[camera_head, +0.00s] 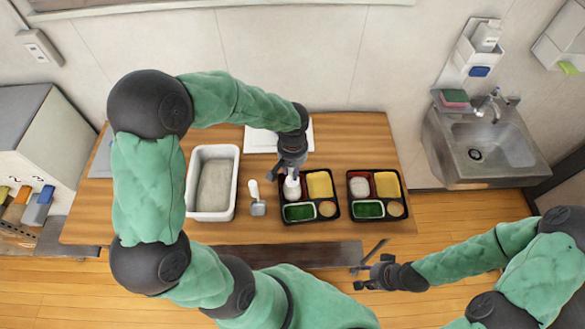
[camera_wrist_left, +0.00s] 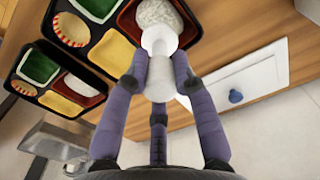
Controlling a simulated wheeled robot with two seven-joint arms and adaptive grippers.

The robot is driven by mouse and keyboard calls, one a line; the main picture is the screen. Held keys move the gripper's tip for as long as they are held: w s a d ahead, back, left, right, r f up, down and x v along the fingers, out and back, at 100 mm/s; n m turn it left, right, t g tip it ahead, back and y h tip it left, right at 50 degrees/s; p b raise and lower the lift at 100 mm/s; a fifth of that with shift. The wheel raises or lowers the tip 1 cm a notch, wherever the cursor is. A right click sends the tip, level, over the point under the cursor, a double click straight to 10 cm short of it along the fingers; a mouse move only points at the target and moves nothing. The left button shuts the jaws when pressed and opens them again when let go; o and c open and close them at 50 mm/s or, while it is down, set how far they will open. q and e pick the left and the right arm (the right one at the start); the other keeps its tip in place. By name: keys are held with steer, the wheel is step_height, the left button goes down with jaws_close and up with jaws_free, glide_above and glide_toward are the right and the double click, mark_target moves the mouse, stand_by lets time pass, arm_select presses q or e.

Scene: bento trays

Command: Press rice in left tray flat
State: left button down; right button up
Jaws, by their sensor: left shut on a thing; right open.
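The left tray (camera_head: 310,213) is black with compartments. It holds rice (camera_wrist_left: 157,15) in a red compartment, a yellow block (camera_head: 319,185), a green item (camera_head: 299,212) and a small round item. My left gripper (camera_head: 290,172) is over that rice compartment, shut on a white pressing tool (camera_wrist_left: 160,75). In the left wrist view the tool's wide end is at the rice's edge; I cannot tell whether it touches. The rice looks rounded where it shows, and the tool hides part of it. My right gripper (camera_head: 368,278) is open and empty, beyond the table's front edge.
A second tray (camera_head: 377,217) with similar food stands close to the right. A scoop (camera_head: 257,200) lies to the left, beside a white tub (camera_head: 236,165) of rice. A white board (camera_head: 260,140) lies behind. A sink (camera_head: 490,148) is at the right.

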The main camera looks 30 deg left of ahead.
mark_target(292, 181)
arm_select(q)
steer(key=shift+f+b, duration=2.35)
steer(key=shift+f, duration=0.3)
stand_by(1.8)
steer(key=shift+s+f, duration=0.1)
steer(key=shift+s, duration=0.1)
stand_by(0.4)
steer(key=shift+w, duration=0.15)
stand_by(0.4)
steer(key=shift+f+b, duration=0.1)
steer(key=shift+b, duration=0.2)
stand_by(0.7)
stand_by(0.6)
steer(key=shift+r+p, duration=2.85)
steer(key=shift+r, duration=1.2)
